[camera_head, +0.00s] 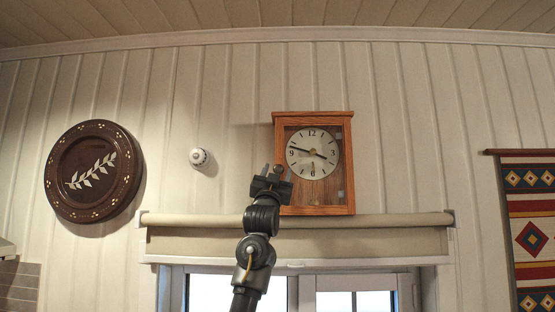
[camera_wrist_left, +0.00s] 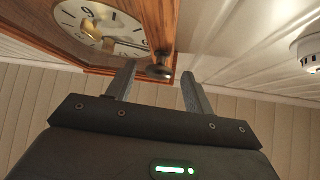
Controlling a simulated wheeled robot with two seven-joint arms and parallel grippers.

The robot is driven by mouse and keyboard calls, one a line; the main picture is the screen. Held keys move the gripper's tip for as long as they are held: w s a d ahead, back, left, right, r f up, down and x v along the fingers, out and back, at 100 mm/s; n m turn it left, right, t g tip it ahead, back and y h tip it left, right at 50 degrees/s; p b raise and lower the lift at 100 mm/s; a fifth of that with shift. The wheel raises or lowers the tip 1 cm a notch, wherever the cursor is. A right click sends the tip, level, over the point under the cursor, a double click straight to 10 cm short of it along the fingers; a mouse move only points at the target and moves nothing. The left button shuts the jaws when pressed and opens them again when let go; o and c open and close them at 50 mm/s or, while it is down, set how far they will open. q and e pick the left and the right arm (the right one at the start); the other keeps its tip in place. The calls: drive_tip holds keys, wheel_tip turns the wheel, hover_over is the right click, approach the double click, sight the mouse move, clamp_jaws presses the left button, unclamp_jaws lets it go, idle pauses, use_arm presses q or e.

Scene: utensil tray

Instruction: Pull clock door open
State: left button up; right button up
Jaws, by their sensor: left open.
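A wooden wall clock (camera_head: 313,193) with a white round dial and a front door hangs above the window. Its door looks shut. In the left wrist view the clock (camera_wrist_left: 168,25) fills the upper left, with a dark round knob (camera_wrist_left: 160,71) at the door's edge. My left gripper (camera_head: 272,170) is up at the clock's lower left edge. In the left wrist view the left gripper (camera_wrist_left: 158,80) is open, and the knob appears between its two fingertips. I cannot tell whether the fingers touch the knob. My right gripper is not in view.
A rolled blind (camera_head: 300,220) sits just below the clock, above the window. A small white round fixture (camera_head: 199,157) is on the wall to the left, with a brown decorative plate (camera_head: 92,170) farther left. A patterned hanging (camera_head: 530,230) is at the right.

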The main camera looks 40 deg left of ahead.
use_arm(q)
drive_tip(key=shift+p+x, duration=0.5)
drive_tip(key=shift+x, duration=0.6)
clamp_jaws()
